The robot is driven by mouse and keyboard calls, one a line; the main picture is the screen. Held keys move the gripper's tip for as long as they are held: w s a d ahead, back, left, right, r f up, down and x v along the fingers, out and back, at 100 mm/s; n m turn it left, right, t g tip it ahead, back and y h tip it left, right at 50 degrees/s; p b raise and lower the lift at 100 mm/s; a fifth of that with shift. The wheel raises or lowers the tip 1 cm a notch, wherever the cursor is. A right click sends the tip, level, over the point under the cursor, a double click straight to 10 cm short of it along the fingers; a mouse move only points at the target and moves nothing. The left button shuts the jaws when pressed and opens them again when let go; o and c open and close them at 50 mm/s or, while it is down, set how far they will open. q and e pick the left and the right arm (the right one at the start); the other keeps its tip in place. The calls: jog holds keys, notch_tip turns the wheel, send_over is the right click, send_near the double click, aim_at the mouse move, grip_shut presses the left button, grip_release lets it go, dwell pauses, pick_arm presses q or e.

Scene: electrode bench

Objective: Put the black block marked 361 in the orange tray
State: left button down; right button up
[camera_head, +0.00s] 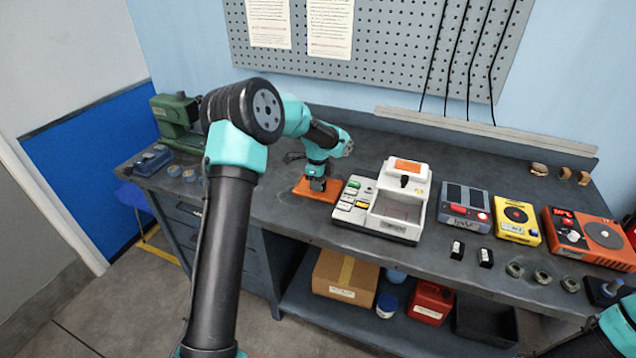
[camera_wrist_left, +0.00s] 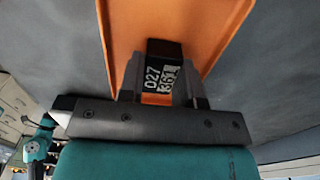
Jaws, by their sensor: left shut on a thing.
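The black block marked 361 (camera_wrist_left: 163,72) is held between the fingers of my left gripper (camera_wrist_left: 160,90). Its white lettering reads 027 and 361. The orange tray (camera_wrist_left: 190,22) lies behind it in the left wrist view. In the head view my left gripper (camera_head: 317,185) points down at the orange tray (camera_head: 303,189), and the block is too small there to make out clearly. I cannot tell whether the block touches the tray floor. Part of my right arm shows at the lower right of the head view, but its gripper is not visible.
A white-grey machine (camera_head: 398,205) stands close to the tray's right. Further right are a grey device (camera_head: 464,207), a yellow device (camera_head: 516,219) and an orange-red device (camera_head: 590,237). Two small black blocks (camera_head: 486,257) stand near the front edge. A green machine (camera_head: 175,115) is at the left.

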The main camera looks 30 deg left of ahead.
pick_arm(q)
jog(key=shift+f, duration=0.1)
jog(key=c, duration=0.8)
grip_release()
notch_tip(320, 180, up, 12)
dwell(0.3)
